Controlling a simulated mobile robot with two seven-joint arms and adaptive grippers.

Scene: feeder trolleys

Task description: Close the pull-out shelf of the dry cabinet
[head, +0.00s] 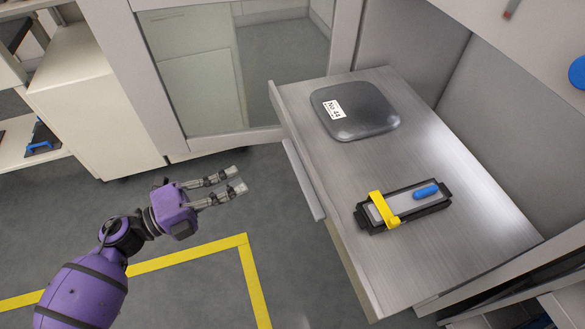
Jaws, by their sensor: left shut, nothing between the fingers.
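The pull-out shelf (340,180) of the dry cabinet (510,100) stands pulled out, with its brushed metal top in full view. A long bar handle (303,180) runs along its front face, on the left side in the picture. My left gripper (237,179) is shut and empty. It is left of the handle, apart from it, with its fingers pointing toward the shelf front. My right gripper is not in view.
A dark grey labelled case (355,111) and a black tray with a yellow strap and blue piece (404,207) lie on the shelf. A glass-paned door (240,75) stands beyond the shelf. White cabinets (90,95) are at the left. Grey floor with yellow tape (190,257) is clear.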

